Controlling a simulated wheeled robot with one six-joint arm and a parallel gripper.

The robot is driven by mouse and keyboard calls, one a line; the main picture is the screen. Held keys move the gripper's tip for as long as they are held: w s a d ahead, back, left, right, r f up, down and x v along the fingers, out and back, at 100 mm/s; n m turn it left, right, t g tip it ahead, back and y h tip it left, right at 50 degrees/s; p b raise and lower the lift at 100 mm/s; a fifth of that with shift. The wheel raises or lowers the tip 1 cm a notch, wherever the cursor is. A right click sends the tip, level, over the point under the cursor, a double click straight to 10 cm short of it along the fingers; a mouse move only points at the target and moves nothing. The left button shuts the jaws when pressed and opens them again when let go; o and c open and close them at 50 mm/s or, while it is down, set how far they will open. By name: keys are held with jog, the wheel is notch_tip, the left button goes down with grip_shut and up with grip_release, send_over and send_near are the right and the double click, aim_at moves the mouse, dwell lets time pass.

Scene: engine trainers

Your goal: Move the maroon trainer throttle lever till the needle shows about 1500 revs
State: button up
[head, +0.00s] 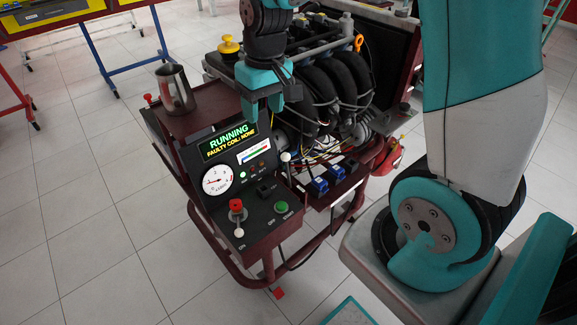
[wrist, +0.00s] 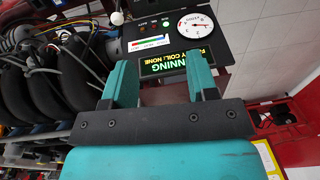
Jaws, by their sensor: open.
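The maroon trainer (head: 262,250) has a black control panel with a lit display (head: 228,142) reading "RUNNING, FAULTY COIL: NONE". A round white gauge (head: 217,180) with a needle is on the panel; its reading is too small to tell. It also shows upside down in the wrist view (wrist: 196,26). A lever with a pale ball knob (head: 286,157) stands at the panel's right side, and its knob shows in the wrist view (wrist: 117,18). My gripper (head: 262,106) is open and empty above the display, apart from the lever. Its fingers show in the wrist view (wrist: 161,82).
A red-topped control (head: 236,204), a white ball (head: 239,232) and a green button (head: 281,207) are on the lower console. A metal jug (head: 175,90) stands on the trainer's left shelf. Black engine pipes (head: 345,85) and loose wires are right of my gripper.

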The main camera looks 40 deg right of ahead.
jog(key=m+h, duration=0.1)
jog(key=m, duration=0.1)
send_over(286, 158)
notch_tip(286, 158, down, 7)
jog(key=shift+g, duration=0.3)
jog(key=f, duration=1.1)
jog(key=f+b, duration=0.1)
jog(key=f, duration=0.4)
jog(key=shift+w+d+f, duration=0.3)
jog(key=shift+w+d, duration=0.05)
grip_shut()
jog(key=shift+s, duration=0.1)
